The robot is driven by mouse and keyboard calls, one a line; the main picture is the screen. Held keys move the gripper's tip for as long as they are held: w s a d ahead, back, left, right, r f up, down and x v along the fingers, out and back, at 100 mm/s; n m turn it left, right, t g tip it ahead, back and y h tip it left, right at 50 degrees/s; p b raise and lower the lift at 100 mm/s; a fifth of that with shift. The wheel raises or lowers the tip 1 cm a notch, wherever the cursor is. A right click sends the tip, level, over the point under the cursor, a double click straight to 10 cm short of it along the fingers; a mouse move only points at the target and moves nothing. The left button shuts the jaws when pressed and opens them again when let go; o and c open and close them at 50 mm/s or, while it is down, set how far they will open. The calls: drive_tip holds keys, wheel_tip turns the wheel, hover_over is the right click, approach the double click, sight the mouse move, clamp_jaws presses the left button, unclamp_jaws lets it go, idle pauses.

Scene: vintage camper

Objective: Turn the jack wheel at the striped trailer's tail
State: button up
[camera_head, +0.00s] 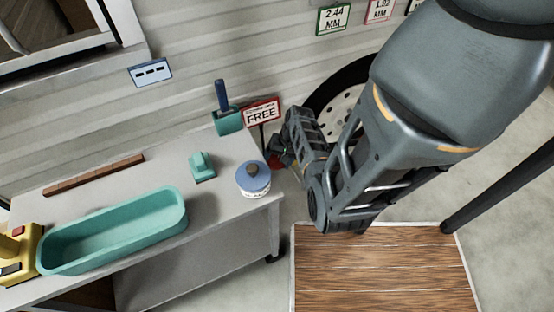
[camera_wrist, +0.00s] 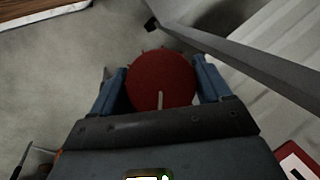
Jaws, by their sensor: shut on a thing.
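The jack wheel (camera_wrist: 160,76) is a round red disc with a pale mark near its lower edge in the wrist view. My gripper (camera_wrist: 161,84) has one blue finger on each side of the wheel and is shut on it. In the head view my gripper (camera_head: 280,158) reaches down beside the trailer wall, behind the bench's right end. Only a small dark red part of the wheel (camera_head: 273,162) shows there; my gripper and arm hide the rest.
A grey bench (camera_head: 225,165) carries a blue-lidded jar (camera_head: 253,179), a teal block (camera_head: 202,167) and a teal trough (camera_head: 115,232). A FREE sign (camera_head: 262,112) and a tire (camera_head: 345,100) are close to my arm. A wooden platform (camera_head: 380,275) lies below. A grey bar (camera_wrist: 240,55) passes near the wheel.

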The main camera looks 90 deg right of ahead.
drive_tip(key=shift+s, duration=0.1)
drive_tip(key=o, duration=1)
drive_tip(key=p+v, duration=0.1)
drive_tip(key=v, duration=0.6)
drive_tip(key=shift+r+p, duration=0.3)
drive_tip(key=shift+r, duration=0.05)
